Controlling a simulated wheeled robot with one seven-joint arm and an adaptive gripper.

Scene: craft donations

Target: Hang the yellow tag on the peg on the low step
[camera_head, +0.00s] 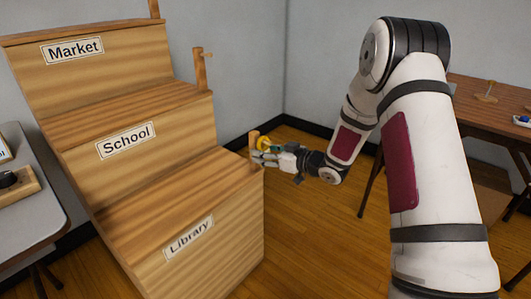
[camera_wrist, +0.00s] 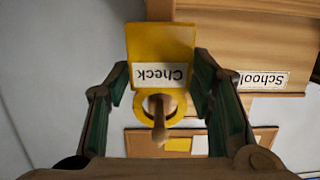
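The yellow tag (camera_wrist: 160,42) has a white "Check" label that reads upside down in the wrist view. Its ring (camera_wrist: 139,108) is around the wooden peg (camera_wrist: 160,126), whose end points toward the wrist camera. In the head view the tag (camera_head: 263,142) is a small yellow shape beside the peg's post (camera_head: 253,139) at the low step (camera_head: 205,190), marked "Library". My gripper (camera_wrist: 162,58) has its fingers apart, one on each side of the tag, close to its edges. In the head view my gripper (camera_head: 262,156) is at the step's far right corner, partly covering the tag.
The middle step (camera_head: 180,125) says "School" and the top one (camera_head: 120,55) "Market". A post with a peg (camera_head: 200,68) stands at the middle step. A grey table (camera_head: 30,215) is at left, a brown table (camera_head: 480,125) at right. Floor between is clear.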

